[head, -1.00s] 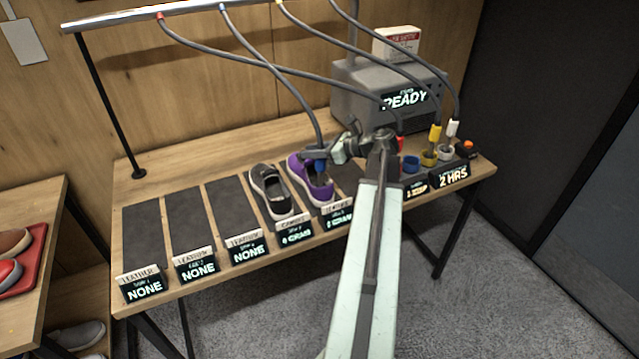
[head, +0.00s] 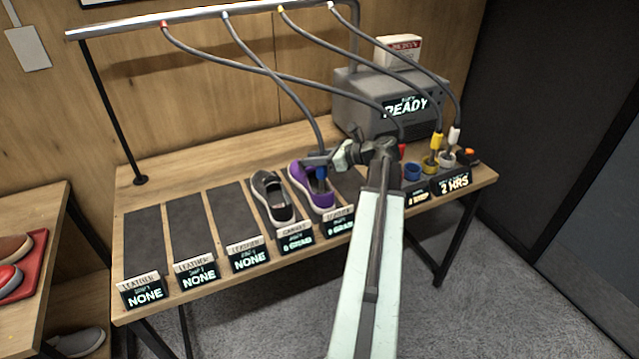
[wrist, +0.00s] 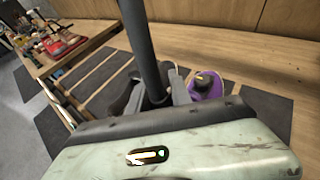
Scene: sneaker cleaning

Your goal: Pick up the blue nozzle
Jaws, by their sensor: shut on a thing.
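The blue nozzle (head: 321,173) hangs at the end of a dark grey hose, over the opening of the purple sneaker (head: 296,176) in the head view. My gripper (head: 318,160) is shut on it, at the hose end. I cannot tell whether the nozzle touches the shoe. In the wrist view the hose (wrist: 138,35) runs down between my gripper's fingers (wrist: 157,92), and the purple sneaker (wrist: 205,88) lies just beyond them. The nozzle itself is hidden there. The blue holder (head: 412,171) on the bench looks empty.
A grey canvas shoe (head: 270,198) sits left of the purple one. Three bare dark mats lie farther left. A grey machine (head: 375,107) reading READY stands behind. Yellow (head: 436,142) and white (head: 454,137) nozzles stand at right. Hoses hang from an overhead rail (head: 200,14).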

